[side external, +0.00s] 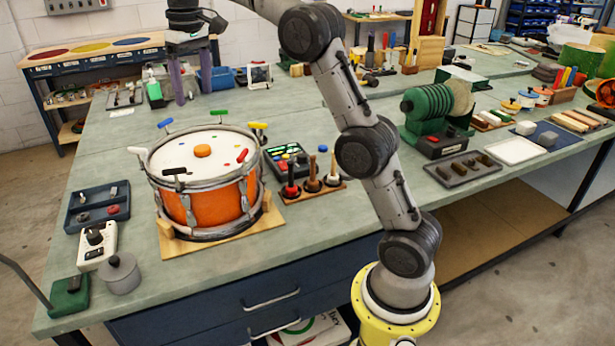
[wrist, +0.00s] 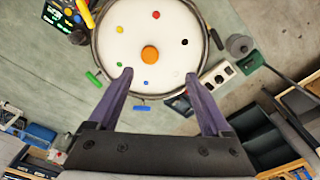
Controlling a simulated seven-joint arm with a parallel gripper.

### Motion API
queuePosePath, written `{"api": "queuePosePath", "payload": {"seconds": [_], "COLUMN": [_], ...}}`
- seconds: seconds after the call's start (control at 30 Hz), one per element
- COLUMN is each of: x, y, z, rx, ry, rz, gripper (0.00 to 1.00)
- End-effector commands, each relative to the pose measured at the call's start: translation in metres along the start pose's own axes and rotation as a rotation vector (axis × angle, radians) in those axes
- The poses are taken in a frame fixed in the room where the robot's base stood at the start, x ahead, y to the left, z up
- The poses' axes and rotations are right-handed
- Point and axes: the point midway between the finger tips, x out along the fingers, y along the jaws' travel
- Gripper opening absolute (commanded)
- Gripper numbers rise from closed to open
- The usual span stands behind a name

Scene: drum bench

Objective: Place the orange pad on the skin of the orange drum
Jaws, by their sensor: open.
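The orange drum (side external: 215,205) stands on a wooden base at the left of the bench, its white skin (side external: 185,152) facing up. The round orange pad (side external: 203,151) lies on the skin, close to its middle. In the wrist view the orange pad (wrist: 150,54) shows on the skin (wrist: 125,40), beyond my fingertips. My gripper (wrist: 158,73) is open with nothing between its two purple fingers. In the side view my gripper (side external: 192,102) is above and behind the drum, apart from the pad.
Small coloured dots mark the skin. Coloured-handled keys (side external: 258,126) stand around the rim. A rack of wooden-handled tools (side external: 312,184) is right of the drum, a blue tray (side external: 97,205) and a white box (side external: 97,245) left.

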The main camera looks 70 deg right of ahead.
Motion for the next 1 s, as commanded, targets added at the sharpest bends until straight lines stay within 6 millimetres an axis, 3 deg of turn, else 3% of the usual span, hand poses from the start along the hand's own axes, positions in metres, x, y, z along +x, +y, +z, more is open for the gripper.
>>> {"api": "queuePosePath", "payload": {"seconds": [0.03, 0.2, 0.47, 0.63, 0.8, 1.0], "x": [-0.012, -0.029, -0.025, 0.0, 0.037, 0.073], "y": [-0.008, -0.028, -0.049, -0.056, -0.058, -0.058], "z": [0.017, 0.071, 0.168, 0.234, 0.293, 0.332], "rx": [-0.011, -0.042, -0.087, -0.116, -0.142, -0.159], "ry": [0.023, 0.1, 0.218, 0.293, 0.363, 0.411], "rz": [0.0, -0.001, -0.011, -0.023, -0.037, -0.049], "gripper": [0.83, 0.83, 0.83, 0.83, 0.83, 0.83]}}
